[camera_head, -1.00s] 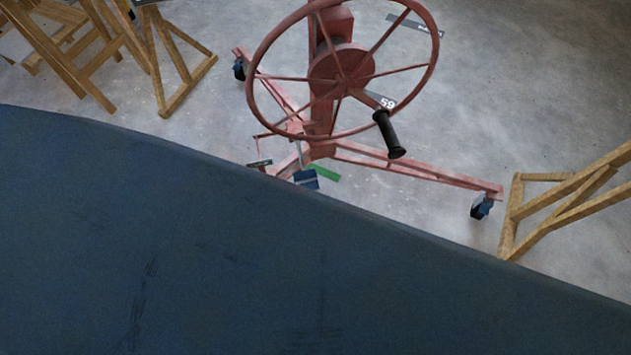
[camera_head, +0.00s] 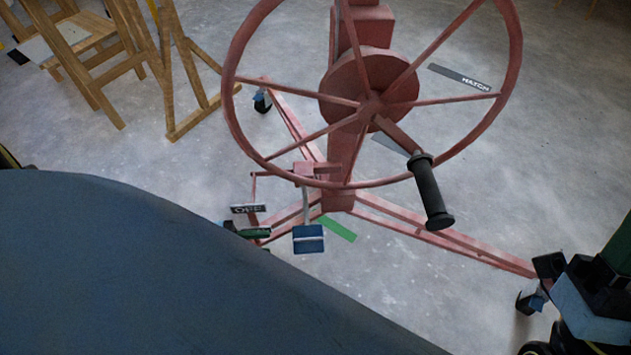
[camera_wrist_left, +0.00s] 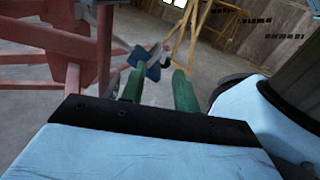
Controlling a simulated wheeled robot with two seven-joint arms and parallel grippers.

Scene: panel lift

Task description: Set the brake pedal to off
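The brake pedal (camera_head: 308,239) is a blue pad with a pale stripe, on a grey stem low on the red panel lift (camera_head: 342,165). A small dark plate (camera_head: 248,209), seemingly lettered OFF, stands left of it. My left gripper (camera_head: 248,233) shows only as dark green fingertips past my body's edge, left of the pedal and apart from it. In the left wrist view its two green fingers (camera_wrist_left: 158,88) are apart with nothing between them. Blue parts (camera_wrist_left: 140,56) show beyond them; I cannot tell whether they are pedal or caster. My right arm's end (camera_head: 585,295) is at the right edge, its fingers unclear.
The lift's large handwheel (camera_head: 374,103) with a black handle (camera_head: 430,192) is above the pedal. Splayed red legs end in casters (camera_head: 530,298). A green strip (camera_head: 338,229) lies behind the pedal. Wooden trestles (camera_head: 185,75) stand at the left.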

